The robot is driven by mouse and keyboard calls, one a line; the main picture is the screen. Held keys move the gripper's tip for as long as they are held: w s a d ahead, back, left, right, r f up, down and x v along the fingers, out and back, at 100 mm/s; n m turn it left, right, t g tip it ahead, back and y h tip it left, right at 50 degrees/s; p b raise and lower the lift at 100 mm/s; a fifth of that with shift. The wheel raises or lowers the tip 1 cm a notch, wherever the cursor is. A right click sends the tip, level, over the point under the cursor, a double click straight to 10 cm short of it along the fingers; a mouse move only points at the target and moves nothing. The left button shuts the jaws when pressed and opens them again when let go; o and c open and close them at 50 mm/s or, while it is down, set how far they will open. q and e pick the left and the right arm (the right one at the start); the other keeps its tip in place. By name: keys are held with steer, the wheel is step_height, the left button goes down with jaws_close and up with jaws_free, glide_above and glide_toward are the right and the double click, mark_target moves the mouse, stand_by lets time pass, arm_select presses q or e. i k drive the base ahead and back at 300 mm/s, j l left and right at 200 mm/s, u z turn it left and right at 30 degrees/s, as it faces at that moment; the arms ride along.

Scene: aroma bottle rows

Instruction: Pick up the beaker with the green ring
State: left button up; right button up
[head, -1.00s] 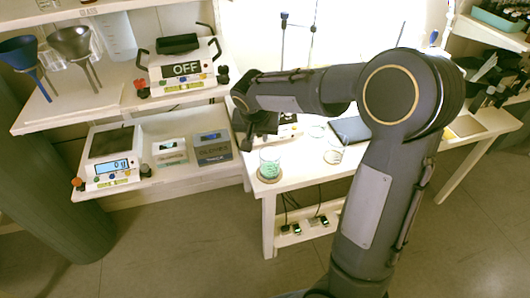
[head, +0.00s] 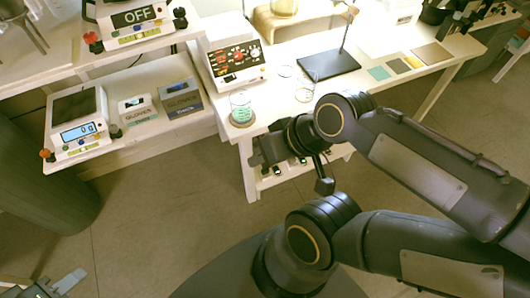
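A clear glass beaker with green on its lower part (head: 241,109) stands upright on a round brown coaster at the left front corner of the white table (head: 272,107). My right gripper (head: 292,172) is below and to the right of that beaker, in front of the table's edge and apart from the beaker. It is dark, seen from behind, and its finger gap is unclear. My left gripper (head: 42,286) shows only partly at the lower left corner, far from the beaker. Nothing shows in it, and its opening is unclear.
Two more clear glass vessels (head: 304,92) (head: 286,72) stand right of the beaker. A white hotplate-like device (head: 237,66) is behind it, and a dark stand base (head: 328,63) further right. Left, a shelf holds a scale (head: 77,130) and glove boxes (head: 182,99).

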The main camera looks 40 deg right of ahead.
mark_target(286, 63)
steer(key=z, duration=1.5)
steer(key=i+u, duration=0.4)
steer(key=i+l+u, duration=0.2)
steer(key=i+u, duration=0.2)
steer(key=i, duration=0.15)
